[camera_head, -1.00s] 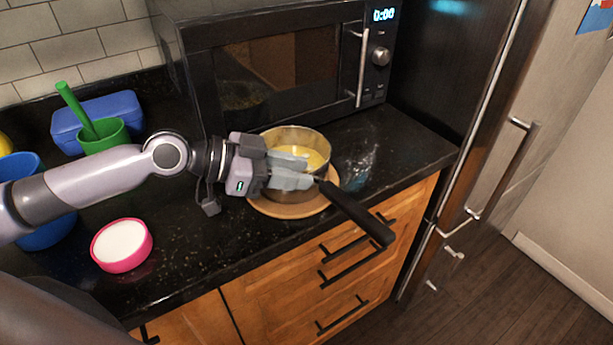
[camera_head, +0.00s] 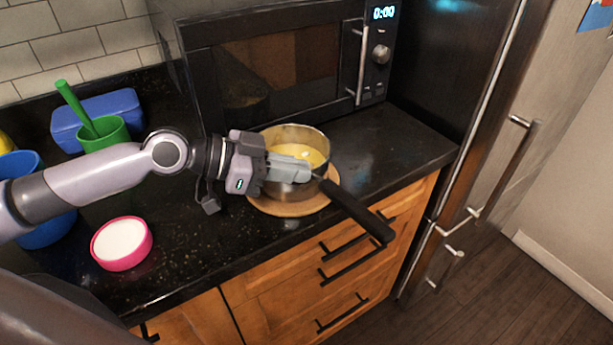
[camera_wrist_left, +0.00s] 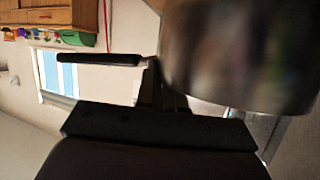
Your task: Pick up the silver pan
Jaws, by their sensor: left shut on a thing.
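The silver pan (camera_head: 318,141) stands on a round wooden board (camera_head: 318,204) on the black counter, with yellow contents inside. Its black handle (camera_head: 358,212) points to the lower right, past the counter's front edge. My left gripper (camera_head: 306,174) is at the pan's near side, shut on it where the handle meets the wall; the exact contact is partly hidden by the fingers. In the left wrist view the pan's metal wall (camera_wrist_left: 240,55) fills the upper right and the handle (camera_wrist_left: 98,59) reaches left. My right gripper is not in view.
A black microwave (camera_head: 275,75) stands close behind the pan. A pink-rimmed bowl (camera_head: 122,244), a green cup (camera_head: 104,134) and a blue box (camera_head: 72,122) are on the left. The counter right of the pan (camera_head: 390,150) is clear, up to the dark fridge (camera_head: 480,90).

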